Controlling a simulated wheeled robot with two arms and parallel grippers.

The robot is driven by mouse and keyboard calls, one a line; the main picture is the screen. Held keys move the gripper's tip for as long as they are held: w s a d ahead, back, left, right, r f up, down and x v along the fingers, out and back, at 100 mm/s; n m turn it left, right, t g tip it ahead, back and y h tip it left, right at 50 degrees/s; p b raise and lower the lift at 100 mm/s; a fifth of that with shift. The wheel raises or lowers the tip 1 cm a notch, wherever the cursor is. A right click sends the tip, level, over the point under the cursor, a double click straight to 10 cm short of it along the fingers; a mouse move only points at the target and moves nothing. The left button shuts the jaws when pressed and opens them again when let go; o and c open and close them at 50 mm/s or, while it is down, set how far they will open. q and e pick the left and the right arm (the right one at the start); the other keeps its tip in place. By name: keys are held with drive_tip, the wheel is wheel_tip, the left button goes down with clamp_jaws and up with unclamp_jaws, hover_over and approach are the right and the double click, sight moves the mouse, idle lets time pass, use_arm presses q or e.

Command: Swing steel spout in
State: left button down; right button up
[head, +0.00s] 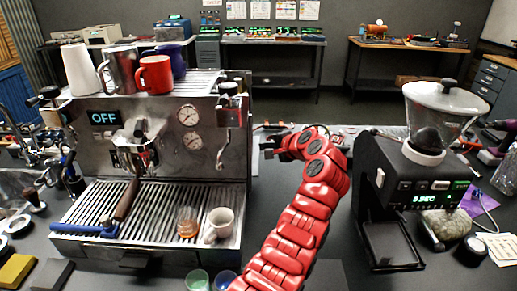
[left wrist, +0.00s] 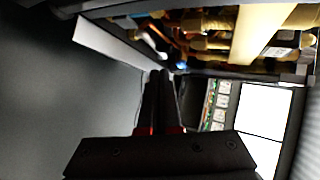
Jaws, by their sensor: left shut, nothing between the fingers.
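The steel spout (head: 224,134) hangs at the right end of the espresso machine's front (head: 150,140), below a black knob (head: 228,88). It slants down and slightly left. My left arm rises from the bottom middle of the head view and bends left at its top. My left gripper (head: 268,152) is small and dark there, just right of the machine and apart from the spout. In the left wrist view its black fingers (left wrist: 160,100) are together with nothing between them. The spout cannot be made out in that view. My right gripper is not in view.
A red mug (head: 155,74) and other vessels stand on the machine. A black grinder (head: 395,190) stands right of my arm. Exposed brass pipes (left wrist: 205,42) show in the left wrist view.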

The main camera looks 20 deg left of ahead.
use_arm(q)
drive_tip(key=b+v, duration=0.2)
drive_tip(key=v, duration=0.9)
drive_tip(key=w+a+f+n+p, duration=0.1)
drive_tip(key=w+a+f+p, duration=0.1)
drive_tip(key=p, duration=0.4)
drive_tip(key=w+a+f+n+p, duration=0.2)
drive_tip(key=w+a+p, duration=0.1)
drive_tip(key=a+p, duration=0.2)
drive_tip(key=w+a+f+n+p, duration=0.2)
drive_tip(key=w+a+p, duration=0.1)
drive_tip(key=p, duration=0.4)
drive_tip(key=shift+a+f+t+y+p, duration=0.3)
drive_tip(key=shift+a+f+p, duration=0.1)
drive_tip(key=shift+a, duration=0.3)
drive_tip(key=shift+w+f, duration=0.1)
drive_tip(key=shift+f, duration=0.05)
